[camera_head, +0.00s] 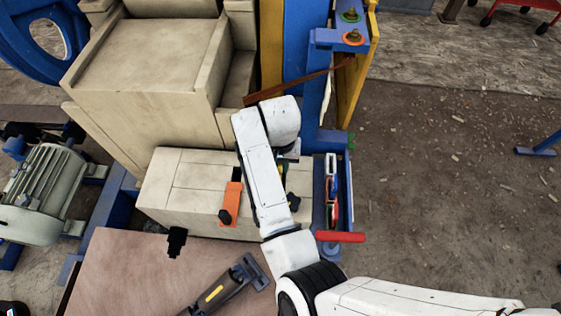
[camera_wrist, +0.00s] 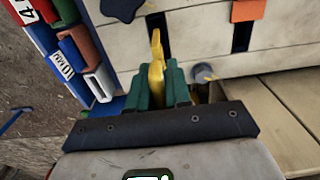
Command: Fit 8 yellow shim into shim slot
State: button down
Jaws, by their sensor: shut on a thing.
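My gripper (camera_wrist: 163,88) has green fingers, shut on a yellow shim (camera_wrist: 157,62) in the wrist view. The shim's far end points up the picture at a dark slot (camera_wrist: 155,22) in the beige block; I cannot tell whether it has entered. A second dark slot (camera_wrist: 241,38) lies to its right, with an orange piece (camera_wrist: 248,10) at its upper end. In the head view, my white arm hides most of the gripper (camera_head: 283,168) over the beige block (camera_head: 185,190). The orange piece (camera_head: 231,200) lies on the block left of the arm.
A blue rack (camera_wrist: 45,38) of coloured, numbered shims stands close on the left in the wrist view; it is right of my arm in the head view (camera_head: 333,185). A dark star knob (camera_wrist: 122,8) and a round knob (camera_wrist: 203,73) sit near the shim. A red handle (camera_head: 341,237) sticks out.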

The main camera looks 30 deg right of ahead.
jog(key=shift+f+b, duration=0.5)
jog(key=shift+f, duration=0.65)
jog(key=shift+f+b, duration=0.65)
jog(key=shift+f, duration=0.6)
jog(key=shift+f, duration=0.35)
jog(key=shift+f+b, duration=1.05)
jog(key=shift+f, duration=0.55)
jog(key=c, duration=1)
grip_release()
notch_tip(320, 180, up, 11)
jog(key=shift+f, duration=0.1)
